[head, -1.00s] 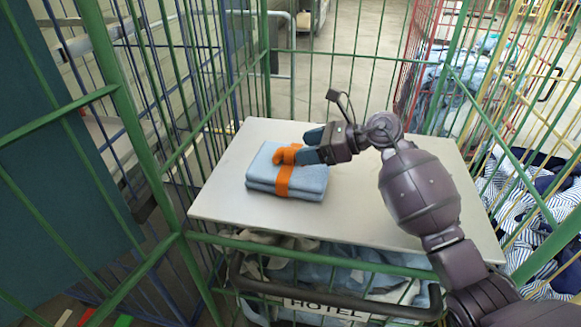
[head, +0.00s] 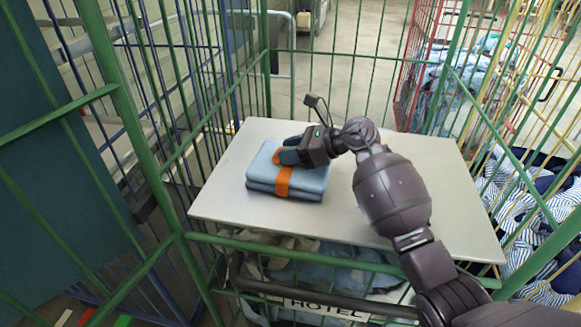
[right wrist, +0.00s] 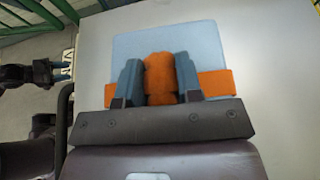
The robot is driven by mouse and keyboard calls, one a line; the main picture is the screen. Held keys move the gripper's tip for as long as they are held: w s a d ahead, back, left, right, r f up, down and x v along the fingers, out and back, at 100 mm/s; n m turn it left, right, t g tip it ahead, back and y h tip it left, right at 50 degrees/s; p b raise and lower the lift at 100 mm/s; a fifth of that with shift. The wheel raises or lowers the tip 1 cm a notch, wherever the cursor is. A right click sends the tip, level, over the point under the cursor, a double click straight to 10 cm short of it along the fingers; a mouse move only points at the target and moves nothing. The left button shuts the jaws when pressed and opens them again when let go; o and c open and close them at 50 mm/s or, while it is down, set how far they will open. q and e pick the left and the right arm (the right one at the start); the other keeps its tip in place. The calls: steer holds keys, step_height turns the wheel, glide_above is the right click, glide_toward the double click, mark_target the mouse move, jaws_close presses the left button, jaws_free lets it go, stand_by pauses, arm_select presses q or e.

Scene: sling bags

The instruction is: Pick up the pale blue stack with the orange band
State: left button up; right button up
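The pale blue stack (head: 288,175) of folded cloth lies flat on a light board. An orange band (head: 284,182) runs around it, with a raised orange roll on top. My right gripper (head: 290,150) is low over the stack, its two blue-grey fingers on either side of the orange roll. In the right wrist view the roll (right wrist: 160,80) fills the gap between the fingers (right wrist: 160,82), over the stack (right wrist: 200,50). I cannot tell whether they press on it. The left gripper is not in the head view.
The light board (head: 400,195) has free room right of the stack. Green cage bars (head: 150,150) surround it on several sides. Laundry fills the cart under the board and another at the right (head: 510,205). A blue-green panel (head: 50,170) stands at the left.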

jaws_close()
steer(key=shift+r, duration=0.1)
